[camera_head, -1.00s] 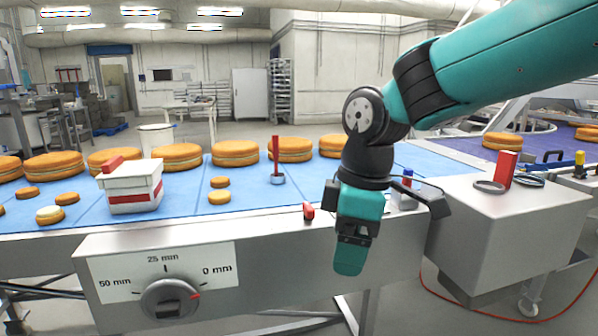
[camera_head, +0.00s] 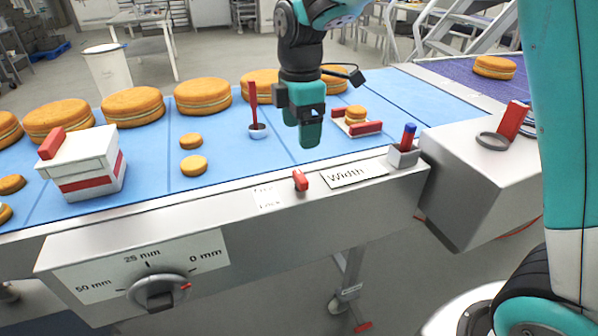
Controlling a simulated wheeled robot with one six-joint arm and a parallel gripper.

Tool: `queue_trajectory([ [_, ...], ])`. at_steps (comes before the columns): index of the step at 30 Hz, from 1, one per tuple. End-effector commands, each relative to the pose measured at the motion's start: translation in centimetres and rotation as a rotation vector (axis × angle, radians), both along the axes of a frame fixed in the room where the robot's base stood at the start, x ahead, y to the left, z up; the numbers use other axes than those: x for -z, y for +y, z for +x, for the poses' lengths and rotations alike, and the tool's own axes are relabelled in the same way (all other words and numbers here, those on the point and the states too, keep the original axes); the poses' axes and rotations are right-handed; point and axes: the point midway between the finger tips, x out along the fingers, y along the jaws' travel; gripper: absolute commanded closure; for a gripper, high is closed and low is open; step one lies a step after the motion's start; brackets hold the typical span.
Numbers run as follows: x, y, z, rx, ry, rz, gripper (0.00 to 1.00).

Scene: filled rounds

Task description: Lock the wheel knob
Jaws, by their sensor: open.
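The round grey knob (camera_head: 158,288) sits on the front panel, on a dial plate (camera_head: 90,276) marked 50, 25 and 0 mm. Its red pointer mark faces right, just below the 0 mm label. A small red lever (camera_head: 300,180) stands on the machine's front ledge, above a small label (camera_head: 268,198) that seems to read Free and Lock. My gripper (camera_head: 311,138) points down, open and empty, behind and above the red lever in the picture and apart from it. Its two fingers overlap in this view.
A white and red box (camera_head: 88,168) stands at left on the blue belt (camera_head: 225,190) among several round cakes. A red-handled tool (camera_head: 254,105) stands left of my gripper. A Width label (camera_head: 352,174) and a blue-red switch (camera_head: 408,138) are to the right.

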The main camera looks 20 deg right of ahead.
Motion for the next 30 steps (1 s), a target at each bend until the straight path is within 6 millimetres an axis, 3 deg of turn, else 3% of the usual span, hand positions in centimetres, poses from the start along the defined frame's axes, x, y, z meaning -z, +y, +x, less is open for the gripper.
queue_trajectory([
  [9,7.3,0.1,-0.1,-0.001,0.004,-0.001,0.19],
  [15,10.3,0.1,-0.1,-0.001,0.002,0.0,0.19],
  [28,11.4,0.1,0.0,-0.001,-0.001,0.001,0.19],
  [29,11.4,0.1,0.0,-0.001,-0.001,0.001,0.21],
  [30,11.4,0.1,0.0,-0.001,-0.001,0.001,0.31],
])
